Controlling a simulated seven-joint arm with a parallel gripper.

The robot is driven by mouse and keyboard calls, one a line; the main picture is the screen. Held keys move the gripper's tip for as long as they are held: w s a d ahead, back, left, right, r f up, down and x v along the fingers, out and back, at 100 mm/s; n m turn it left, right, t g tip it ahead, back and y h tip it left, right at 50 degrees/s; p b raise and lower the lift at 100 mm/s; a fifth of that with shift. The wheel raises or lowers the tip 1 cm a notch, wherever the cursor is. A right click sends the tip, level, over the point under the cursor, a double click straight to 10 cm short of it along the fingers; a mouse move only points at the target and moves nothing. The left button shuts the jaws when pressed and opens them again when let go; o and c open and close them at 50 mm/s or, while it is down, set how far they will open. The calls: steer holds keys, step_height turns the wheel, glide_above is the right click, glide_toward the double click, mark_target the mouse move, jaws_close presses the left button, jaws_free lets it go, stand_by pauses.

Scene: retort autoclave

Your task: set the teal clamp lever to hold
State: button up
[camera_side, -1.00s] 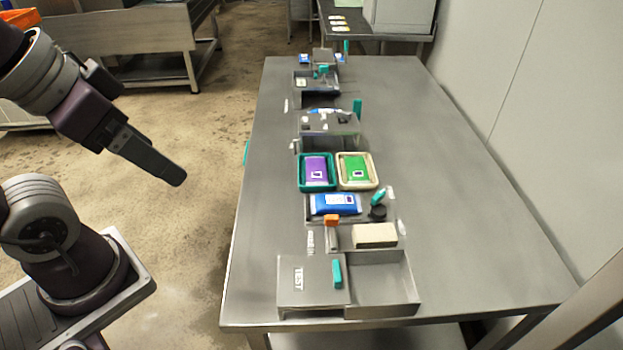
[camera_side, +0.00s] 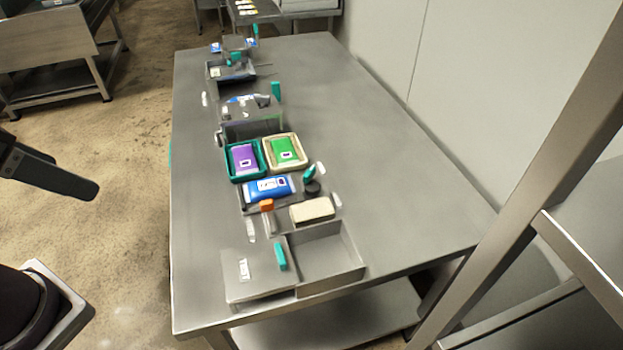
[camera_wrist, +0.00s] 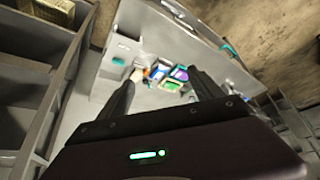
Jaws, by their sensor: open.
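Several teal levers show on the steel table, and I cannot tell for certain which is the clamp lever. One teal lever (camera_side: 309,173), tilted beside a black round knob, is at the right end of a blue pouch (camera_side: 268,189). Another teal handle (camera_side: 280,256) is on the near box. A third teal handle (camera_side: 276,90) stands upright farther back. My gripper (camera_side: 94,191) is left of the table, over the floor and clear of all of them. In the wrist view my gripper (camera_wrist: 164,84) is open and empty, with the small pouches beyond its fingers.
A purple pouch (camera_side: 243,157) in a teal tray and a green pouch (camera_side: 286,150) in a cream tray sit mid-table. An orange-topped lever (camera_side: 267,205) and a beige block (camera_side: 312,210) are nearer. The table's right side (camera_side: 400,180) is bare. A metal frame post (camera_side: 520,190) stands at right.

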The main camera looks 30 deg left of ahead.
stand_by(0.4)
steer(key=shift+w+r, duration=0.1)
steer(key=shift+w, duration=0.1)
steer(key=c, duration=0.4)
steer(key=shift+y, duration=0.5)
steer(key=w, duration=0.2)
steer(key=w+r, duration=0.1)
steer(key=w, duration=0.4)
steer(key=shift+w+a+r, duration=0.1)
steer(key=shift+a+r, duration=0.05)
steer(key=shift+a, duration=0.05)
steer(key=c, duration=0.5)
steer(key=g+h, duration=0.1)
glide_above(309, 171)
steer(key=s, duration=0.3)
step_height(309, 171, down, 24)
steer(key=x, duration=0.7)
steer(key=shift+s, duration=0.1)
jaws_close()
